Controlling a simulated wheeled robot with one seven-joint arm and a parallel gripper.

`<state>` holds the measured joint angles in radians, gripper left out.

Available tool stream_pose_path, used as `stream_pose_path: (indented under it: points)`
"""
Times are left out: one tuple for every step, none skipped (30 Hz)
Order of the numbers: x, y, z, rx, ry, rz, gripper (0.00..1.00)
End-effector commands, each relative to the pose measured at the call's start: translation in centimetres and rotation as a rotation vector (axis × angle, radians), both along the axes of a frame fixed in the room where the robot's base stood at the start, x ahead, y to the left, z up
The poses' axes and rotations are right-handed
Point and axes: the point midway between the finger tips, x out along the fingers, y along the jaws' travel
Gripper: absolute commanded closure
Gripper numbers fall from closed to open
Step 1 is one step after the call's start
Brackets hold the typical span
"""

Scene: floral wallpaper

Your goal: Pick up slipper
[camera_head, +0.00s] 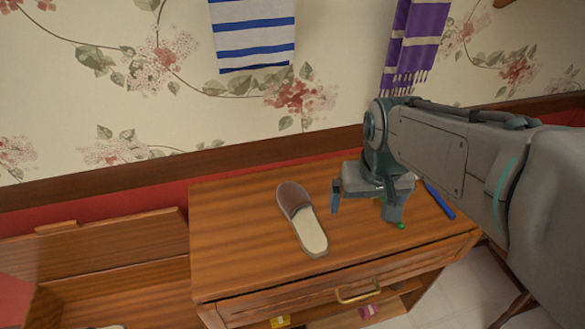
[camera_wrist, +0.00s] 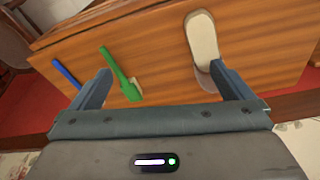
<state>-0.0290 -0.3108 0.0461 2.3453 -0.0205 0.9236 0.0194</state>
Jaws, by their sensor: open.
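The slipper (camera_head: 302,222) lies on the wooden cabinet top, left of my gripper in the head view. It has a brown toe cover at the back and a pale insole toward the front. My gripper (camera_head: 367,208) is open and empty above the cabinet top, to the right of the slipper. In the wrist view the slipper (camera_wrist: 203,45) shows at upper right, partly hidden behind the right finger. My gripper's fingers (camera_wrist: 165,88) are spread apart there, with the slipper not between them.
A green brush (camera_wrist: 120,72) lies below the gripper, mostly hidden in the head view. A blue object (camera_head: 440,201) lies near the right edge of the cabinet (camera_head: 236,262). Wallpapered wall stands behind, with a striped towel (camera_head: 252,35) and purple towel (camera_head: 415,45) hanging.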

Motion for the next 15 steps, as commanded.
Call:
stream_pose_path:
  points:
    - [1.7, 1.2, -0.4, -0.007, 0.025, 0.04, 0.0]
    - [2.6, 1.8, -0.5, -0.01, 0.036, 0.063, 0.0]
    - [3.8, 2.8, -0.7, -0.015, 0.052, 0.092, 0.0]
    - [4.7, 3.5, -1.0, -0.017, 0.064, 0.114, 0.0]
    - [5.6, 4.2, -1.2, -0.019, 0.076, 0.135, 0.0]
    - [6.8, 5.2, -1.6, -0.021, 0.09, 0.161, 0.0]
    - [7.6, 5.8, -1.9, -0.022, 0.1, 0.179, 0.0]
    - [8.3, 6.5, -2.2, -0.022, 0.111, 0.197, 0.0]
    - [9.2, 7.3, -2.6, -0.022, 0.124, 0.219, 0.0]
    - [9.9, 7.9, -3.0, -0.021, 0.133, 0.234, 0.0]
    - [10.5, 8.5, -3.3, -0.02, 0.141, 0.246, 0.0]
    - [11.2, 9.1, -3.7, -0.019, 0.151, 0.261, 0.0]
    - [11.7, 9.6, -4.0, -0.018, 0.159, 0.272, 0.0]
    - [12.1, 10.0, -4.3, -0.017, 0.164, 0.281, 0.0]
    - [12.5, 10.4, -4.6, -0.016, 0.172, 0.291, 0.0]
